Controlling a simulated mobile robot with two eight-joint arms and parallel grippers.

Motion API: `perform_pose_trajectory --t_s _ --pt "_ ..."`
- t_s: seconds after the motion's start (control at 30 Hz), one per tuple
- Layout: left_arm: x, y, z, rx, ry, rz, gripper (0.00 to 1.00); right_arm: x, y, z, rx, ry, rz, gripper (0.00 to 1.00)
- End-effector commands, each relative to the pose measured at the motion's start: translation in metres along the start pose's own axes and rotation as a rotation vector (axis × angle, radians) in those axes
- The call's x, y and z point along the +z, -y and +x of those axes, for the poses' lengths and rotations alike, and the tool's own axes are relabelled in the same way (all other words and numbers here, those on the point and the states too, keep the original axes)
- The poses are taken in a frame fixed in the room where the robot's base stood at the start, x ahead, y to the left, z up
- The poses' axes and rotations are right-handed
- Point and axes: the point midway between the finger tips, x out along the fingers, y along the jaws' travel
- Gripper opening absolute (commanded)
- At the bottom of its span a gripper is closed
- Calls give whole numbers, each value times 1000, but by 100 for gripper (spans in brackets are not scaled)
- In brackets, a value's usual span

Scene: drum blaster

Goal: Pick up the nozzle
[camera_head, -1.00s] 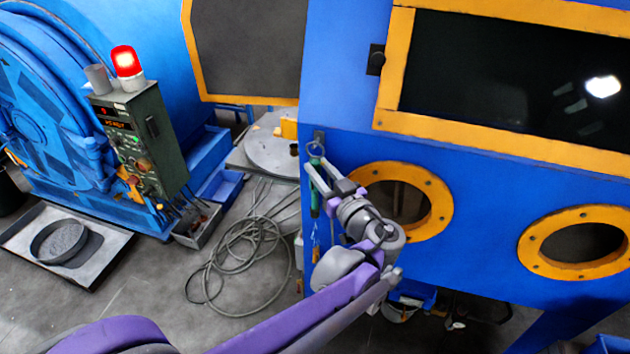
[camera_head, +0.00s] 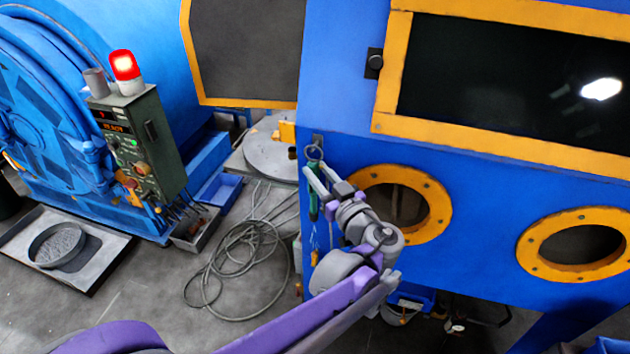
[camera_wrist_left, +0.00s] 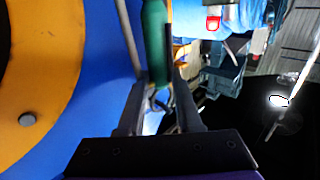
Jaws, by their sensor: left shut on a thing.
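The nozzle looks to be the slim green-handled piece (camera_head: 313,207) hanging upright from a ring at the left corner of the blue cabinet. It also shows as a green cylinder (camera_wrist_left: 154,45) in the left wrist view. My left gripper (camera_head: 316,178) is at its upper part, just below the ring, with its fingers on either side. In the left wrist view the fingers (camera_wrist_left: 159,82) are closed about the end of the green piece. The exact contact is small and partly hidden. My right gripper is not in view.
The blue cabinet (camera_head: 470,150) stands close on the right, with orange-rimmed round ports (camera_head: 437,212). A coiled hose (camera_head: 237,262) lies on the floor. A green control box (camera_head: 152,150) with a lit red lamp (camera_head: 125,66) and a tray (camera_head: 95,270) are at left.

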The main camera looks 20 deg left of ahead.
Motion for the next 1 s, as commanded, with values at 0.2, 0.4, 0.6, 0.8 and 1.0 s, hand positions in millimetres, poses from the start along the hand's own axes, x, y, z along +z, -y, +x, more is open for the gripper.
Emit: perform_pose_trajectory --t_s 0.2,0.4,0.6,0.8,1.0 --pt "-8 0 0 0 0 0 0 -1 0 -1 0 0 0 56" --pt "-15 16 -16 2 0 0 0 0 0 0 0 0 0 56" --pt "-14 56 -57 4 1 0 0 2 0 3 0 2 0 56" --pt "-14 94 -95 4 0 -1 0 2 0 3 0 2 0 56" --pt "-15 118 -119 3 0 0 0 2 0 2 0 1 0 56"
